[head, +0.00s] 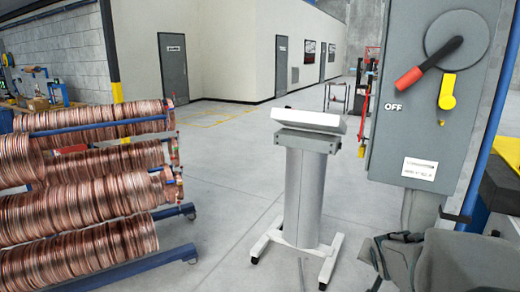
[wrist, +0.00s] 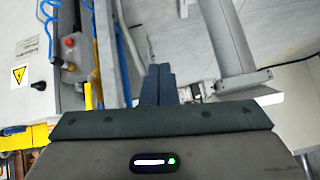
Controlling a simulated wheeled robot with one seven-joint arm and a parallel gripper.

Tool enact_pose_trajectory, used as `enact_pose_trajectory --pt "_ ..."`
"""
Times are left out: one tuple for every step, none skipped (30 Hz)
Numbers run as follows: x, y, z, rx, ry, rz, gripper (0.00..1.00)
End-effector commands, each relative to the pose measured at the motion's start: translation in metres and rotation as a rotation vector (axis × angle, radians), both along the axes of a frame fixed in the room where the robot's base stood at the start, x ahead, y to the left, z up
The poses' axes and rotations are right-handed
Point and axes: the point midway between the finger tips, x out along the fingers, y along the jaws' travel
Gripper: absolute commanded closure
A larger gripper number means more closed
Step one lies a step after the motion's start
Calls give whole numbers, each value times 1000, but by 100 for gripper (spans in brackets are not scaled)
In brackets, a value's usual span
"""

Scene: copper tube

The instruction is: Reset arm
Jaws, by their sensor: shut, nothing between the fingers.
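My gripper (wrist: 161,72) shows in the wrist view with its two dark fingers together and nothing between them. It points out over the grey floor and touches nothing that I can see. In the head view, grey parts of my arm are at the lower right, in front of the grey switch box (head: 425,135).
A rack of copper tube coils (head: 85,195) stands at the left, with blue feet. A pale pedestal (head: 303,195) on a wheeled base stands in the middle. Open floor (head: 225,160) lies between them. In the wrist view, a panel with a red button (wrist: 68,42) is at the left.

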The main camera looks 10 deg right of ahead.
Motion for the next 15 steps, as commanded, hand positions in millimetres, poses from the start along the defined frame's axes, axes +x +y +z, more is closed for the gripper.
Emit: enact_pose_trajectory --pt "-6 26 2 -6 51 63 100" --pt "-12 39 1 -6 90 99 100" --pt "-20 58 0 -6 140 152 100" --pt "-27 72 -1 -4 176 193 100" --pt "-34 85 -2 -2 213 237 100" --pt "-44 103 -3 2 260 296 100" --pt "-53 116 -4 6 294 343 100" --pt "-61 128 -5 10 326 388 100" --pt "-72 142 -6 17 365 448 100" --pt "-80 152 -7 23 391 491 100" --pt "-88 161 -7 27 416 532 100" --pt "-98 171 -8 33 446 581 100" --pt "-104 178 -8 37 464 614 100" --pt "-110 184 -9 41 481 643 100" --pt "-116 189 -9 44 497 675 100"
